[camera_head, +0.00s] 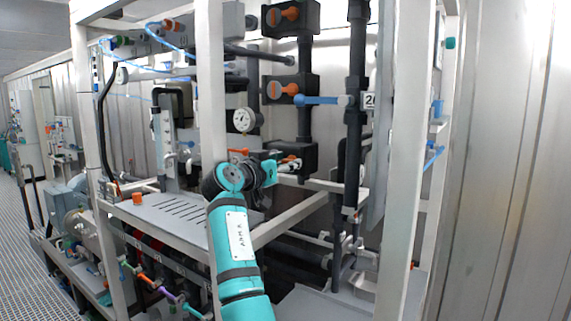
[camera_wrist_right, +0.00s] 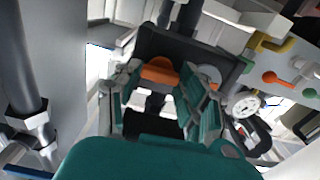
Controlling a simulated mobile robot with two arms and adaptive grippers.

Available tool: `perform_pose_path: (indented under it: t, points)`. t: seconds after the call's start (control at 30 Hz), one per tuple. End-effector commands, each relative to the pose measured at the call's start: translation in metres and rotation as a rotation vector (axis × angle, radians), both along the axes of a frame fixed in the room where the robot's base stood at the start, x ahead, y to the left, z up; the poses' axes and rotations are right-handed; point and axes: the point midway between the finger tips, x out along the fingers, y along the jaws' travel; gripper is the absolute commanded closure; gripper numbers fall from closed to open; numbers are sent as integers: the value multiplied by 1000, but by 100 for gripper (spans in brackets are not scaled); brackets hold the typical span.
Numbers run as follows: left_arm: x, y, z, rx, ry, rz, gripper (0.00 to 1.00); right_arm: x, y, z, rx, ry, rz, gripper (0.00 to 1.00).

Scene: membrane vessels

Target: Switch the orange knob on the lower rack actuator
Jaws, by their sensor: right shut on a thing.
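The lower rack actuator (camera_head: 308,152) is a black box at the bottom of a column of similar boxes in the head view. My right gripper (camera_head: 290,164) is in front of it and hides its knob there. In the right wrist view, the black actuator housing (camera_wrist_right: 190,47) is straight ahead, with the orange knob (camera_wrist_right: 160,70) on its face. The fingers of my right gripper (camera_wrist_right: 158,78) are on either side of the knob and shut on it. My left gripper is in neither view.
Two more black actuators with orange knobs, an upper one (camera_head: 290,15) and a middle one (camera_head: 291,89), are above. A white post (camera_head: 211,80) and a pressure gauge (camera_head: 243,120) stand close to my right arm. A grey shelf (camera_head: 165,210) is to the left.

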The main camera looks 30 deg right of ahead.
Motion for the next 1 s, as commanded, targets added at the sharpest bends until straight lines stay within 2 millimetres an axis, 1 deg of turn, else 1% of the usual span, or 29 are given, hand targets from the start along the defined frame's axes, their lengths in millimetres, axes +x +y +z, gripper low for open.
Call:
perform_pose_path:
  t: [0.17, 0.37, 1.0]
  points:
    - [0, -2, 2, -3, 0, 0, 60, 0, -1, 1, -26, 58, -2, 92]
    - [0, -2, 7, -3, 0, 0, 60, 0, 0, 2, -80, 187, -2, 92]
    - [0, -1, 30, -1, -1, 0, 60, 0, -1, 3, -311, 746, -3, 92]
